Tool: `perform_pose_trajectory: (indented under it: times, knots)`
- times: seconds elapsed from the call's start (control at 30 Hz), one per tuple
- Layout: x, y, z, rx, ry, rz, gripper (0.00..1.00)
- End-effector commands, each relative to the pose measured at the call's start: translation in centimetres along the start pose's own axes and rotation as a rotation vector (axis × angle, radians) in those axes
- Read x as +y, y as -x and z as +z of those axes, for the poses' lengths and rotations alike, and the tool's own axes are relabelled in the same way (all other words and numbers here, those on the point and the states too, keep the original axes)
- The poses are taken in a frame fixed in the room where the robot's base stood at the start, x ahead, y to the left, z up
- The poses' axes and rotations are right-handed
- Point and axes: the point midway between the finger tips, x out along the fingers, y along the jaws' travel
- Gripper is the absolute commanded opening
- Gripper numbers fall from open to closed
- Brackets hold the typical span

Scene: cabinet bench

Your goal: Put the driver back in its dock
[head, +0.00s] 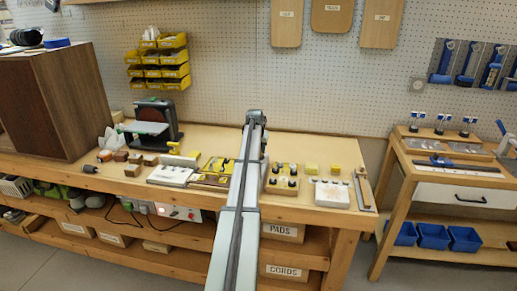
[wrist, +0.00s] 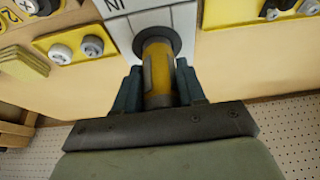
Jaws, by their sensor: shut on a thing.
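The driver (wrist: 157,75) shows in the wrist view as a yellow cylinder with grey patches. My gripper (wrist: 158,88) is shut on it, one blue-grey finger on each side. The driver's far end meets a dark round ring (wrist: 140,44) on a white block (wrist: 184,19), which looks like the dock and bears partly cut-off dark lettering. I cannot tell how deep the driver sits in the ring. In the head view my arm covers the gripper, the driver and this block.
In the wrist view, yellow boards with knobs flank the block, one at left (wrist: 97,42) and one at right (wrist: 232,12). In the head view, a white block (head: 332,194) stands to the arm's right and another (head: 170,176) to its left. A sander (head: 155,122) stands farther left.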

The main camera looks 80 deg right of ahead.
Motion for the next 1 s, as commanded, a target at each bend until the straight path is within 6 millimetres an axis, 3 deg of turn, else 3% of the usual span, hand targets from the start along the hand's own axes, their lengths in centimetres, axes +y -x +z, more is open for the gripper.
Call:
perform_pose_trajectory:
  times: [1.0]
  knots:
    - [0.0,-0.7,0.28,0.001,0.0,0.0,0.09]
